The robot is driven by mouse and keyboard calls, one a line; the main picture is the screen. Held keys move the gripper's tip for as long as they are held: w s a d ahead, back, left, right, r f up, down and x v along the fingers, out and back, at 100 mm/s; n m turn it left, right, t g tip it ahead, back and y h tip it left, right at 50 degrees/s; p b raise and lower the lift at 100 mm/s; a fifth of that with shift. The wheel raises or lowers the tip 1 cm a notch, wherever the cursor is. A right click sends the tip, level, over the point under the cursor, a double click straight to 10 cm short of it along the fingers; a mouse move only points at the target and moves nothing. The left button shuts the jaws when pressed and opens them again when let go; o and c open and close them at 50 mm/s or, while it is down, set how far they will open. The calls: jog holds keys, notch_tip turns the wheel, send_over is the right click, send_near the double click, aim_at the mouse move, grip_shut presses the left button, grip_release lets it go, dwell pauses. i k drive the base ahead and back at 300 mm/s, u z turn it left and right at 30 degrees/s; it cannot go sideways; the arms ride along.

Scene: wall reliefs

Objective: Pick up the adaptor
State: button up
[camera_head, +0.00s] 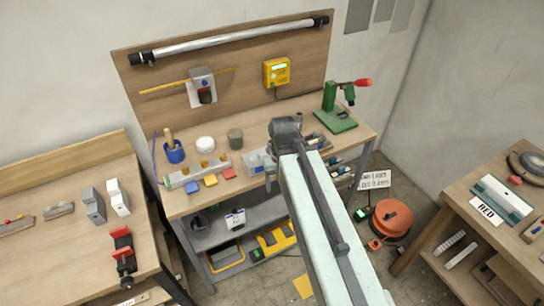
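I cannot make out for certain which thing is the adaptor. My arm reaches from the lower right up to the middle workbench (222,188). My gripper (272,178) is at the arm's far end, over the bench's middle, in front of a clear box (257,161). Its fingers are small and dark, so I cannot tell whether they are open or shut. The arm hides part of the bench top and the shelf below. Small dark and grey items (316,141) lie just right of the arm's end.
A green press (336,118) with a red handle stands at the bench's back right. A blue cup (174,152), a white roll (205,143) and a grey can (235,138) stand at the back left. An orange cable reel (392,217) is on the floor. Side benches flank both sides.

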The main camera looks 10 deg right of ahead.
aim_at(298, 116)
jog(key=u, duration=3.6)
jog(key=k, duration=1.3)
jog(key=z, duration=1.8)
jog(key=i, duration=0.5)
jog(key=z, duration=0.15)
